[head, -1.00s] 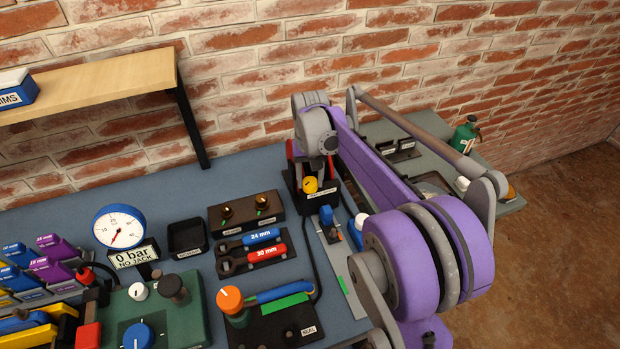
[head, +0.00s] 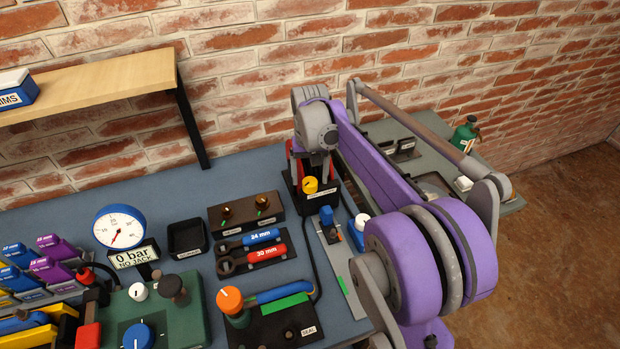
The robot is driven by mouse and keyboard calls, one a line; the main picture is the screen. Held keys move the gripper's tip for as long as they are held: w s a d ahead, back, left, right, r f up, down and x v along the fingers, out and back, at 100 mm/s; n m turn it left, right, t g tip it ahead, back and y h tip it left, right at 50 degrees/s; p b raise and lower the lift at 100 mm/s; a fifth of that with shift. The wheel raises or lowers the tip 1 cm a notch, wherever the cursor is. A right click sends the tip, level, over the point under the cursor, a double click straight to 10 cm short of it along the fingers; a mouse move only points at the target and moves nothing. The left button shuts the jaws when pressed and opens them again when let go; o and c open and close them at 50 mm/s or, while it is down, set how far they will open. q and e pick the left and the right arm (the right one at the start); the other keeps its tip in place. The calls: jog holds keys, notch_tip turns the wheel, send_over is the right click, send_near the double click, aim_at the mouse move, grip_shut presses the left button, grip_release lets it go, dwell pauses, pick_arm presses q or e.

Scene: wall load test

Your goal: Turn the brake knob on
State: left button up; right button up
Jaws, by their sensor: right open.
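No label that I can read says "brake", so I cannot tell which knob it is. A dark box (head: 246,213) on the bench carries two small brass-coloured knobs (head: 262,202) with small labels. Other knobs are a blue one (head: 137,337) on a green box, an orange one (head: 230,300) and a white-topped one (head: 362,220) partly beside my arm. My right gripper (head: 320,168) is open and points down at the back of the bench, just above a yellow cap (head: 310,185) in a black holder. Contact there cannot be told. My left gripper is out of view.
A gauge (head: 119,227) stands behind a sign reading "0 bar NO JACK" (head: 134,255). Blue and red wrenches (head: 262,237) lie in a rack beside an empty black tray (head: 187,238). A wooden shelf (head: 90,85) overhangs at left. A brick wall (head: 250,100) closes the back.

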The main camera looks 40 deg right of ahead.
aim_at(310, 181)
notch_tip(310, 181, up, 9)
jog(key=shift+r+p, duration=0.2)
jog(key=shift+p, duration=0.1)
